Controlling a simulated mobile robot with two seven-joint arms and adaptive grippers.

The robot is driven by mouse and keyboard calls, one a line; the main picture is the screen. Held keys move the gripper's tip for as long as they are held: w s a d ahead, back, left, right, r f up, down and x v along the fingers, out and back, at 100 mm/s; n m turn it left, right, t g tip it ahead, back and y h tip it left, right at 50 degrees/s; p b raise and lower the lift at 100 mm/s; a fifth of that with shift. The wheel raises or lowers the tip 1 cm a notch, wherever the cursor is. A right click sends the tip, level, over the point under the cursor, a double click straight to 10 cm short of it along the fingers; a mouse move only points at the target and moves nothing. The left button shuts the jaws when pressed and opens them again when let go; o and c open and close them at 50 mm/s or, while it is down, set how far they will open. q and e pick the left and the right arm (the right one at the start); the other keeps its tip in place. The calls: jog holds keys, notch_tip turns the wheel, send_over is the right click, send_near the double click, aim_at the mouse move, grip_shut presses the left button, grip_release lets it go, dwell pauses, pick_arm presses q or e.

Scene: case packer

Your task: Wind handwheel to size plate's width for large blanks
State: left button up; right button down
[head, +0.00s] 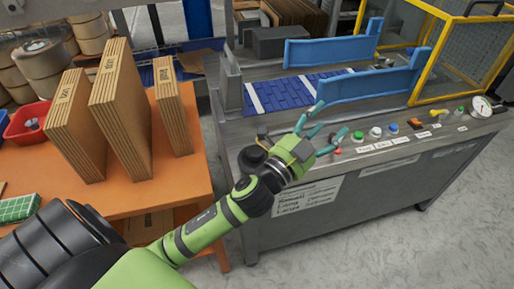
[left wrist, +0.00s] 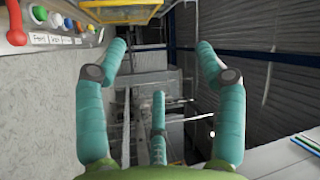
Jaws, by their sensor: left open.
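My left gripper (head: 318,132) is open and empty above the front edge of the case packer (head: 380,165). In the left wrist view its three teal fingers (left wrist: 160,75) are spread with nothing between them. A dark round part (head: 252,158) at the machine's left front corner may be the handwheel; my forearm partly covers it, so I cannot be sure. A white placard (head: 308,207) with printed lines is on the front panel. Blue guide plates (head: 332,52) flank the blue slatted bed (head: 290,97). Labelled brown blanks (head: 118,110) stand on the orange table. My right gripper is not in view.
Buttons and labels (head: 375,132) line the machine's front edge, with a gauge (head: 480,106) at the right. They also show at the left wrist view's upper left (left wrist: 55,22). A yellow guard frame (head: 450,60) stands behind. A red bin (head: 28,122) is on the table.

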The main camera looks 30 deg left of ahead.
pick_arm(q)
jog(key=s+d+r+m+g+h, duration=0.1)
jog(key=d+r+m+g+h, duration=0.2)
jog(key=d+r+m+h, duration=0.65)
notch_tip(320, 180, down, 4)
jog(key=s+d+m+g+h, duration=0.2)
jog(key=m+g+h, duration=0.3)
jog(key=m, duration=0.5)
jog(key=m+g+y, duration=1.2)
jog(key=y, duration=0.7)
send_over(256, 150)
notch_tip(256, 150, down, 13)
jog(key=shift+f+p, duration=0.3)
jog(key=shift+f, duration=3.15)
